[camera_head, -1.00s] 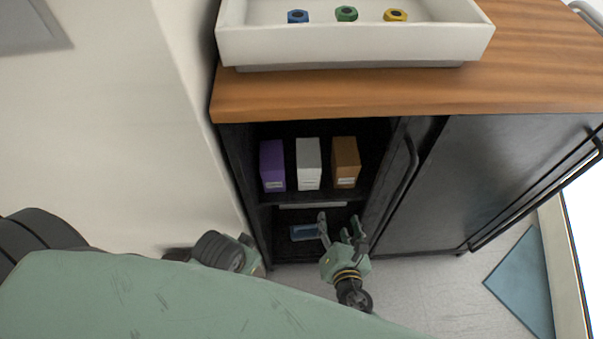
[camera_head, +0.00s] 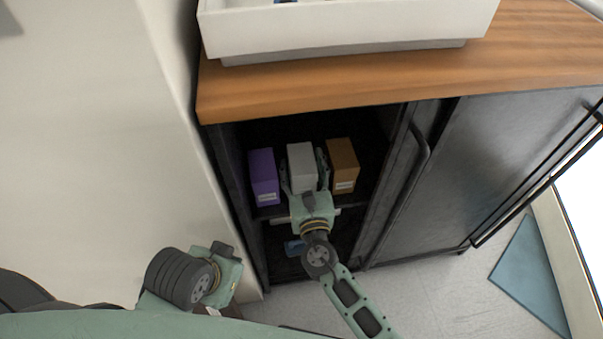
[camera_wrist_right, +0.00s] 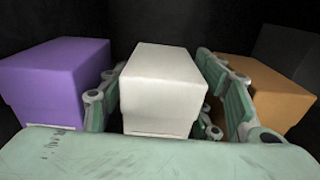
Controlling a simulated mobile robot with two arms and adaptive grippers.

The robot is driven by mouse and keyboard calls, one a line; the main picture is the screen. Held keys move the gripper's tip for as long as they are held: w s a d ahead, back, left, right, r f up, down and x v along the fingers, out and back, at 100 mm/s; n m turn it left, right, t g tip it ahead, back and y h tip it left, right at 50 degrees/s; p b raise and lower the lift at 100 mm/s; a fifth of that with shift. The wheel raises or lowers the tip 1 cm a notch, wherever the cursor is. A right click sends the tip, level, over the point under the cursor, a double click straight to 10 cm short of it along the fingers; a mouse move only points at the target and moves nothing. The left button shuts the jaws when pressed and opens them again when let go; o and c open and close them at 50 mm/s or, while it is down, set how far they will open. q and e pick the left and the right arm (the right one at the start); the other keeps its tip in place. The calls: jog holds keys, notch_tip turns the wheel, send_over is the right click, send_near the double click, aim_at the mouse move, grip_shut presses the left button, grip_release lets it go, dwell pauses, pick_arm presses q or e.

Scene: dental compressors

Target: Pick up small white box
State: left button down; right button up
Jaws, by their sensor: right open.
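The small white box (camera_head: 301,165) stands on the upper shelf inside the open black cabinet, between a purple box (camera_head: 264,175) and a brown box (camera_head: 343,165). My right gripper (camera_head: 304,179) reaches into the cabinet with its fingers open around the white box, one on each side. In the right wrist view the white box (camera_wrist_right: 162,88) sits between the two finger pads, and a gap shows beside the right finger. The purple box (camera_wrist_right: 55,78) and brown box (camera_wrist_right: 262,92) flank the fingers closely. My left gripper (camera_head: 222,272) is low at left, its fingertips unclear.
A wooden top (camera_head: 400,80) with a white tray (camera_head: 350,32) lies above the opening. The cabinet door (camera_head: 490,170) is at right, with a handle beside the opening.

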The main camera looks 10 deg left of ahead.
jog(key=shift+w+a, duration=0.1)
jog(key=shift+w, duration=0.25)
jog(key=shift+c, duration=0.4)
jog(key=c, duration=0.9)
jog(key=shift+r, duration=0.1)
jog(key=shift+c, duration=0.2)
